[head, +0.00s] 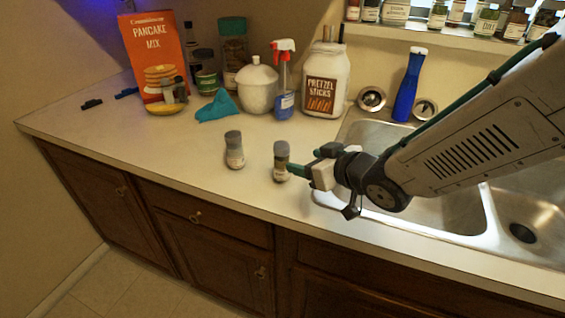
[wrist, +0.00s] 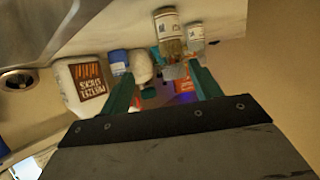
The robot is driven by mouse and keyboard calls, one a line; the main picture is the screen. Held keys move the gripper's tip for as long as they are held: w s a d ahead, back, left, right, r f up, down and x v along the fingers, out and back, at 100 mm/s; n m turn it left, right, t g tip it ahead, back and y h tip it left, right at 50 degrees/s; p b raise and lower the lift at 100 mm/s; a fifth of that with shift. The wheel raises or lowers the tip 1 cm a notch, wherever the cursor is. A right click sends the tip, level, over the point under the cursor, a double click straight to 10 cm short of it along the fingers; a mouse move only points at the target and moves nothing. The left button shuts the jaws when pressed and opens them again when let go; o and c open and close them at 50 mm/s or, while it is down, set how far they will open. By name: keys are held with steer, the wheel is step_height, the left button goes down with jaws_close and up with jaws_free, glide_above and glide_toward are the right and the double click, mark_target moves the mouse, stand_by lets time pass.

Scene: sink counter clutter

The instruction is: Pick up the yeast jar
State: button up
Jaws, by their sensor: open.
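Two small grey-lidded jars stand upright on the counter. I cannot read their labels, so I cannot tell which is the yeast jar. The right jar (head: 281,161) is close to my gripper (head: 298,168); the left jar (head: 234,150) is farther from it. In the wrist view, the nearer jar (wrist: 169,32) appears above the gap between the fingers of my gripper (wrist: 163,82), with the other jar (wrist: 194,38) beside it. My gripper is open with nothing between its fingers. In the head view a fingertip overlaps the right jar's edge; contact is unclear.
The sink (head: 450,212) lies right, under my arm. Behind the jars stand a pretzel sticks jar (head: 324,85), a spray bottle (head: 284,85), a white lidded pot (head: 257,90), a teal cloth (head: 218,107) and a pancake mix box (head: 155,55).

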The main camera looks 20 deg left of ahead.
mark_target(287, 161)
steer(key=shift+s+a+f+y, duration=0.1)
steer(key=shift+a+f+y, duration=0.1)
steer(key=shift+a, duration=0.4)
steer(key=shift+s+a+f+y, duration=0.1)
steer(key=shift+a+f, duration=0.05)
steer(key=shift+a, duration=0.4)
steer(key=x, duration=0.6)
steer(key=shift+w+a+f, duration=0.15)
steer(key=shift+a+f, duration=0.15)
steer(key=shift+f, duration=0.05)
steer(key=c, duration=1.1)
